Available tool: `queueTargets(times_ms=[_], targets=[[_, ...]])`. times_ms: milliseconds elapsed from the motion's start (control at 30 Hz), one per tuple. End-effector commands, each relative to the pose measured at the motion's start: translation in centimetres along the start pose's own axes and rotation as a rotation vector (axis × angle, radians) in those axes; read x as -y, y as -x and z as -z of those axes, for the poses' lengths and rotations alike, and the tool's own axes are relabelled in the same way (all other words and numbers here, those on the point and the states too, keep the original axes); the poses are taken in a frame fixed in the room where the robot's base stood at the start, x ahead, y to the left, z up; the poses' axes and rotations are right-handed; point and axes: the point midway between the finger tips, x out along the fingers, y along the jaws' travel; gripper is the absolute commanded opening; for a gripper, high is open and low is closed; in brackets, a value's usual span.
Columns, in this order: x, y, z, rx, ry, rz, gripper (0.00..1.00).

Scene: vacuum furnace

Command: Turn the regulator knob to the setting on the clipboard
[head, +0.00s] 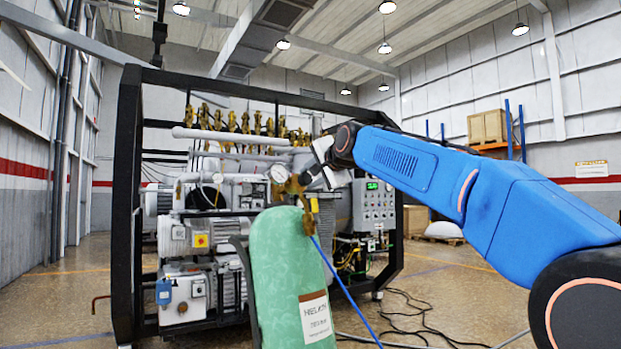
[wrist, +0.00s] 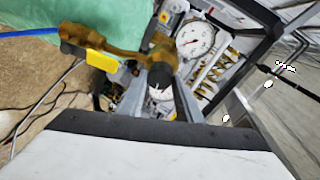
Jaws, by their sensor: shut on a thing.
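The green gas cylinder (head: 280,270) stands upright in front of the furnace frame, with a white label on its side. A brass regulator (head: 291,187) with a round white gauge (head: 279,174) sits on top of it. In the wrist view the brass regulator body (wrist: 122,48) and a white gauge (wrist: 195,40) show close up. The dark regulator knob (wrist: 160,77) is between the fingers of my gripper (wrist: 162,97), which is shut on it. In the head view my gripper (head: 318,176) reaches the regulator from the right. I cannot read the knob's setting. I see no clipboard.
The black furnace frame (head: 128,200) holds pumps and pipes behind the cylinder. A grey control box (head: 374,205) with a green display stands behind my gripper. A blue hose (head: 345,290) runs down from the regulator. Black cables (head: 425,318) lie on the floor at right.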

Motion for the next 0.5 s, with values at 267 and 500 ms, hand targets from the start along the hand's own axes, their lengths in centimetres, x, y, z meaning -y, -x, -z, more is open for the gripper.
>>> queueTargets(times_ms=[267,500], targets=[[-0.04,-0.02,0.0,0.0,0.001,-0.001,0.5],[-0.01,0.15,0.0,0.0,0.001,0.0,0.5]])
